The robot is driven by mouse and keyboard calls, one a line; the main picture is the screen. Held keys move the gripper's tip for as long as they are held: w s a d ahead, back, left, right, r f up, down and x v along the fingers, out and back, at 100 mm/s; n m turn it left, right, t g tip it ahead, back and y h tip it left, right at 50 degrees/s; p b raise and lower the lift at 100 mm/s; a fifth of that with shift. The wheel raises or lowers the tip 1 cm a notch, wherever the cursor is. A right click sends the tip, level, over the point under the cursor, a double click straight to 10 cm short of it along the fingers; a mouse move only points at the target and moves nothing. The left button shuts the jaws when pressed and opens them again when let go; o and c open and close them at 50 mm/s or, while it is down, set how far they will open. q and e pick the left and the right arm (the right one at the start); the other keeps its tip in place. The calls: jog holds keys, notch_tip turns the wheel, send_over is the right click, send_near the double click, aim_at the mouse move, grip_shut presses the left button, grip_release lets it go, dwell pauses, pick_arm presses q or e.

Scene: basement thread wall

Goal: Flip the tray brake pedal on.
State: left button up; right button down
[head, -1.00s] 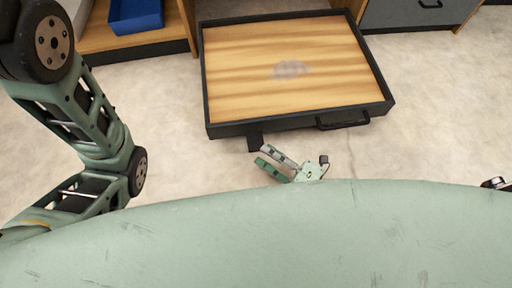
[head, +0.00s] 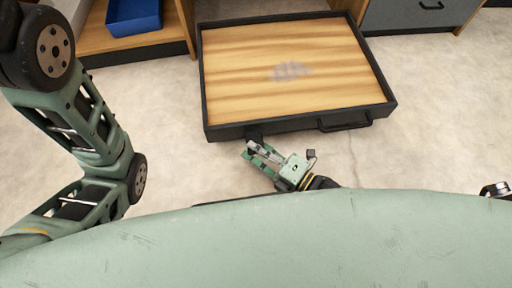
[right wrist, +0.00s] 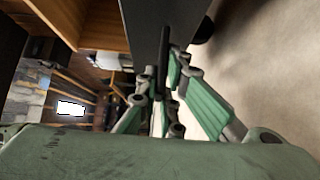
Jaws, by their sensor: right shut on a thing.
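The tray (head: 205,90) has a wooden bed and a dark rim, and lies low over the floor in the head view. A small dark tab, which looks like the brake pedal (head: 254,136), juts from its front edge left of centre. My right gripper (head: 252,151) is at that tab, its fingers pointing up and left. In the right wrist view, its fingers (right wrist: 163,72) are closed around a thin dark bar (right wrist: 164,48), which seems to be the pedal. The pedal's tilt is hard to tell, as the fingers partly cover it. My left gripper is out of the picture.
A dark handle (head: 344,122) sits on the tray's front, right of the pedal. A wooden shelf (head: 150,40) with a blue bin (head: 134,16) stands at the back left. A grey drawer cabinet (head: 420,15) is at the back right. Pale floor (head: 440,110) is clear to the right.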

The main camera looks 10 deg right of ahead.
jog(key=shift+f, duration=0.15)
dwell(0.3)
jog(key=f+n+t+y+b, duration=0.1)
jog(key=b, duration=0.2)
jog(key=shift+f, duration=0.2)
jog(key=shift+n+y+b, duration=0.3)
jog(key=shift+n+b, duration=0.15)
jog(key=shift+n, duration=0.15)
jog(key=shift+r, duration=0.1)
jog(key=c, duration=1.9)
grip_release()
